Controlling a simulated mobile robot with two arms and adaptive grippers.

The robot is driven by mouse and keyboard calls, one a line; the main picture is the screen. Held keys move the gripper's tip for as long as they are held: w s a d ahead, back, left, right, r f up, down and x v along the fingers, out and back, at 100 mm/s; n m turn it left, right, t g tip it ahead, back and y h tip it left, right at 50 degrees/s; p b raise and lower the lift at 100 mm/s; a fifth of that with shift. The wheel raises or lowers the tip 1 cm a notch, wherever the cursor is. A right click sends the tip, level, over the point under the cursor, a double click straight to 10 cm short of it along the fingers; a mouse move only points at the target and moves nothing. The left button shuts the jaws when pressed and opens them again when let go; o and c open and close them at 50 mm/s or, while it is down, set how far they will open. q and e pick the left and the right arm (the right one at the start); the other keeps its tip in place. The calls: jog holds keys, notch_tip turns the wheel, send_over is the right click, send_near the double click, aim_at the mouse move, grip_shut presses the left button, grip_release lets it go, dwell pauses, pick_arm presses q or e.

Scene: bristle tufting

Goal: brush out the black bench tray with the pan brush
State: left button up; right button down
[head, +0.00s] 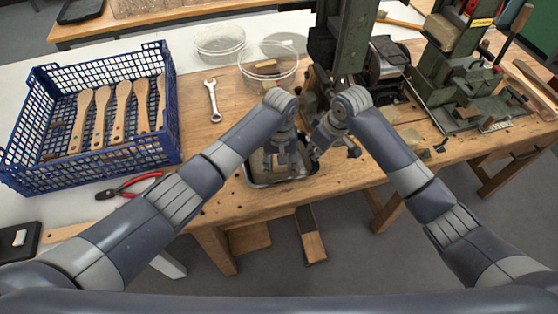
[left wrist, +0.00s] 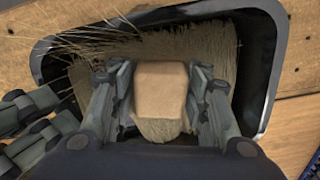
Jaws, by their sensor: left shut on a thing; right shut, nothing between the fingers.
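The black bench tray (head: 258,184) sits near the front edge of the wooden bench, below both grippers. In the left wrist view its dark rim (left wrist: 266,75) surrounds a mass of straw-coloured bristle fibres (left wrist: 205,45), with loose strands over the left rim. My left gripper (head: 283,160) is shut on the pan brush, whose wooden block (left wrist: 161,88) shows between the fingers with tan bristles at its lower end. The brush is over or in the tray; contact is hidden. My right gripper (head: 330,147) is shut and empty at the tray's right side.
A blue crate (head: 172,100) with several wooden brush handles stands left. Red-handled pliers (head: 130,187), a wrench (head: 212,100) and clear round bowls (head: 268,65) lie on the bench. A green machine (head: 345,40) rises behind the tray.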

pick_arm(q)
jog(key=shift+w+a, duration=0.2)
jog(key=shift+w, duration=0.7)
jog(key=shift+w+a, duration=0.2)
jog(key=shift+w, duration=0.7)
jog(key=shift+w+d+f, duration=0.1)
jog(key=shift+w+d, duration=0.05)
jog(key=shift+d, duration=0.65)
jog(key=shift+s+d+f, duration=0.1)
jog(key=shift+s+d, duration=0.15)
jog(key=shift+s, duration=0.5)
jog(key=shift+s+d, duration=0.25)
jog(key=shift+s, duration=0.8)
jog(key=shift+r, duration=0.2)
jog(key=shift+w+a, duration=0.1)
jog(key=shift+w, duration=0.4)
jog(key=shift+w+a, duration=0.2)
jog(key=shift+w, duration=0.5)
jog(key=shift+w+a, duration=0.15)
jog(key=shift+w, duration=0.55)
jog(key=shift+r, duration=0.1)
